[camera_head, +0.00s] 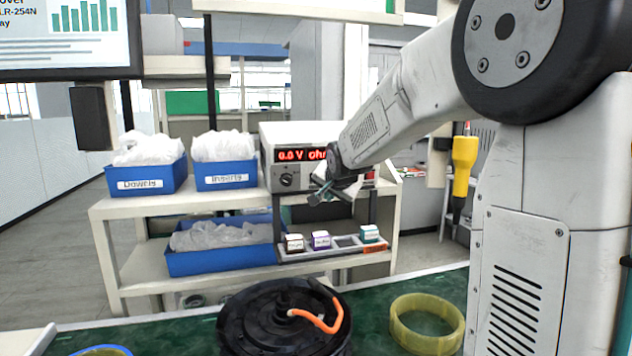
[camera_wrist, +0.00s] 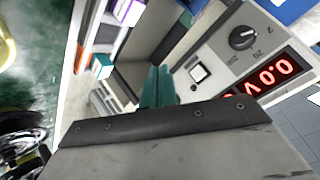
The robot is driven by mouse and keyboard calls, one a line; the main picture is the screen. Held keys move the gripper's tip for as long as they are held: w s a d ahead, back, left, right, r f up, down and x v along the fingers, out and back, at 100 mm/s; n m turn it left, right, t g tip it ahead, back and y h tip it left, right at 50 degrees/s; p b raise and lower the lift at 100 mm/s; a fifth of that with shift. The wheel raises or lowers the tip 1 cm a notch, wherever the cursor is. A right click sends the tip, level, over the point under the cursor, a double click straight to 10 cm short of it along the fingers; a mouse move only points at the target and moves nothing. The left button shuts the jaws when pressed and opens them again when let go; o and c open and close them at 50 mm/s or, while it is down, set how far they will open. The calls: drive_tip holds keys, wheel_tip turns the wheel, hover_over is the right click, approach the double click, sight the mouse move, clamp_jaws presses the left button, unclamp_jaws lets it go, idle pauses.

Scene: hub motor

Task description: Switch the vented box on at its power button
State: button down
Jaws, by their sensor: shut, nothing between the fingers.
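The grey-white box (camera_head: 270,150) stands on the upper shelf. Its red display is lit and reads about 0.0 V in both views. A black dial (camera_wrist: 243,38) and a pale square button in a dark frame (camera_wrist: 197,73) are on its front panel in the wrist view. My gripper (camera_head: 322,195) is in front of the box's lower front in the head view, hiding part of the panel. In the wrist view its teal fingers (camera_wrist: 158,80) are shut and empty, pictured just left of the square button. I cannot tell whether they touch the panel.
Blue bins of white bags (camera_head: 146,184) stand left of the box. A tray with small cartons (camera_head: 320,241) is below it. A black hub motor with an orange cable (camera_head: 262,322) and a yellow ring (camera_head: 428,340) lie on the green bench.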

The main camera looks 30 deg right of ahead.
idle(0.3)
drive_tip(key=w+d+r, duration=0.1)
drive_tip(key=w+d, duration=0.1)
drive_tip(key=w, duration=0.6)
drive_tip(key=shift+w+d, duration=0.15)
drive_tip(key=shift+w, duration=0.05)
drive_tip(key=shift+w+r, duration=0.1)
drive_tip(key=shift+r, duration=0.05)
idle(1.9)
drive_tip(key=shift+w+d, duration=0.15)
drive_tip(key=shift+w, duration=0.15)
drive_tip(key=shift+w+d+r, duration=0.1)
drive_tip(key=shift+w, duration=0.3)
idle(0.6)
drive_tip(key=shift+s, duration=0.15)
drive_tip(key=shift+s+a, duration=0.2)
drive_tip(key=shift+s, duration=0.5)
drive_tip(key=shift+s+a+f, duration=0.15)
drive_tip(key=shift+s+a, duration=0.1)
drive_tip(key=shift+s, duration=0.55)
drive_tip(key=shift+s+a+f, duration=0.2)
drive_tip(key=shift+s, duration=0.55)
drive_tip(key=shift+s+a+f, duration=0.15)
drive_tip(key=shift+s+a, duration=0.1)
drive_tip(key=shift+s, duration=0.55)
